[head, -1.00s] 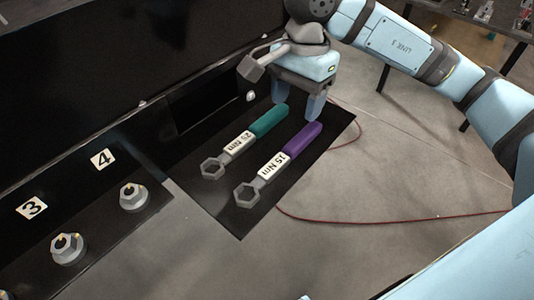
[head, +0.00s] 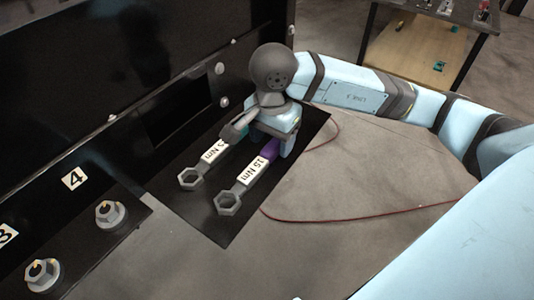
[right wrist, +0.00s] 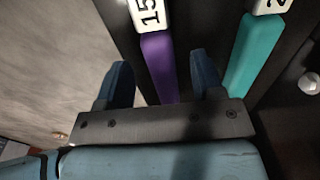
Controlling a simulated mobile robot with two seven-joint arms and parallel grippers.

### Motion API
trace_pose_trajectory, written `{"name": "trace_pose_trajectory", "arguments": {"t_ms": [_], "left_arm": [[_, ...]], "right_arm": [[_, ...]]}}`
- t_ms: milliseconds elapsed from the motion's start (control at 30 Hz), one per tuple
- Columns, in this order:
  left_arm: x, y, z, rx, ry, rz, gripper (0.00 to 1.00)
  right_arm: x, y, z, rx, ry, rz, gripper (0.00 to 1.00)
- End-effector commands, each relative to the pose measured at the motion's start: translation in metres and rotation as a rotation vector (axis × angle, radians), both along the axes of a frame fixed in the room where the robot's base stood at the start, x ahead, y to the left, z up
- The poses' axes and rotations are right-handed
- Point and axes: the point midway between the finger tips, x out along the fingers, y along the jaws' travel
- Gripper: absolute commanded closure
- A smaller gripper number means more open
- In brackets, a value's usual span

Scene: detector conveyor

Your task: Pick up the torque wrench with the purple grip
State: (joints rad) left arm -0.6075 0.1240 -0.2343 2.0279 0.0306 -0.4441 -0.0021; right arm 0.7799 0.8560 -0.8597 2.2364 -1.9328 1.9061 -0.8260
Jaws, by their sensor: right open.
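The torque wrench with the purple grip (head: 269,149) lies on a black panel, its label reading 15 Nm and its hexagonal ring end toward the front. Its purple grip also shows in the right wrist view (right wrist: 159,66). Beside it on the left lies a wrench with a teal grip (right wrist: 254,55); its label (head: 214,151) is partly covered by my arm. My right gripper (head: 268,147) is over the purple grip. In the right wrist view my right gripper (right wrist: 161,84) is open, with its fingers on either side of the purple grip. My left gripper is not in view.
A black wall stands behind the panel (head: 228,232). A red cable (head: 350,218) runs over the floor to the right. Hex nuts on studs (head: 110,214) stand at the front left. A table (head: 425,50) is at the back right.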

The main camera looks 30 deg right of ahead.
Motion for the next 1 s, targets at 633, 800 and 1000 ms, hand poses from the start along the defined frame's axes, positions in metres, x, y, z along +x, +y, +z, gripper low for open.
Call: {"name": "trace_pose_trajectory", "arguments": {"t_ms": [633,800,1000], "left_arm": [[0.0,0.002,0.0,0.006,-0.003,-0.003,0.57],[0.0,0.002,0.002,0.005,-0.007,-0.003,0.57],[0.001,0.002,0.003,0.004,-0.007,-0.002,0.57]], "right_arm": [[0.0,0.0,-0.023,0.0,0.0,0.0,0.87],[0.0,0.0,-0.022,0.0,-0.001,0.0,1.0],[0.0,0.0,-0.021,0.001,-0.002,0.0,1.0]]}}
